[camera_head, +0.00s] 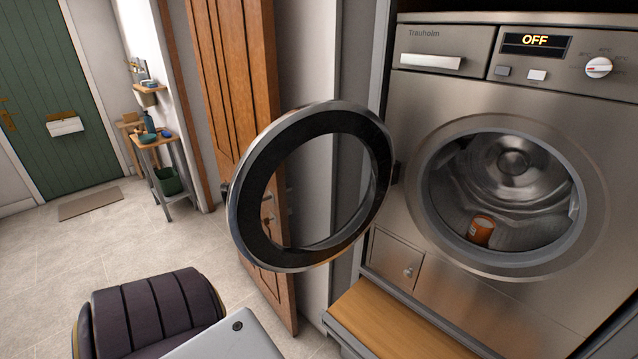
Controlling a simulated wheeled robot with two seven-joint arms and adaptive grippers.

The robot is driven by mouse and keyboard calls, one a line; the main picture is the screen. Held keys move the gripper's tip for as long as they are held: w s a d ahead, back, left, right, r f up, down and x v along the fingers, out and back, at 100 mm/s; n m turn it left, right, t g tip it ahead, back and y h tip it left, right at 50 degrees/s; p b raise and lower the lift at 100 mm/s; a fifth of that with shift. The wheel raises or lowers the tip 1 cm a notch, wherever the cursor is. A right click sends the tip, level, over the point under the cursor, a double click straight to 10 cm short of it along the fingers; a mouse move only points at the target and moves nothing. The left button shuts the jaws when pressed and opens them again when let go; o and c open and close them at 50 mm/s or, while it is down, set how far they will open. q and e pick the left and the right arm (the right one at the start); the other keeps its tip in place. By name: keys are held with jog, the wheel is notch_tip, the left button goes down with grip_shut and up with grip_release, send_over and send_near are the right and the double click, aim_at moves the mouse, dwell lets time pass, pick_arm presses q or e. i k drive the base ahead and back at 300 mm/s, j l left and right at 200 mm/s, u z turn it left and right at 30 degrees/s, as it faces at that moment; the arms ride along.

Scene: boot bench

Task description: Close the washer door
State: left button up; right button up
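The washer (402,124) is a steel front-loader at the right, with its display reading OFF. Its round door (262,254) stands wide open, swung out to the left on a hinge at the left of the opening. The door has a steel rim, a dark inner ring and a clear middle. The drum opening (470,132) is uncovered, and an orange can-like item (481,229) lies low inside it. Neither of my grippers shows in the head view, and nothing is seen touching the door.
A wooden door (232,60) stands ajar behind the washer door. A wooden-topped bench or drawer (395,325) juts out below the washer. A dark padded seat (150,310) is at the lower left. Tiled floor (70,260) is clear farther left.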

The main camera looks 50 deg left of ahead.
aim_at(242, 197)
jog(key=j+z, duration=0.15)
jog(key=j, duration=0.4)
jog(key=j+z, duration=0.15)
jog(key=j, duration=0.35)
jog(key=j+z, duration=0.15)
jog(key=j, duration=0.4)
jog(key=k+j+z, duration=0.1)
jog(key=j, duration=0.4)
jog(key=k+j+z, duration=0.15)
jog(key=j, duration=0.35)
jog(key=j+z, duration=0.15)
jog(key=j, duration=0.4)
jog(key=k, duration=0.05)
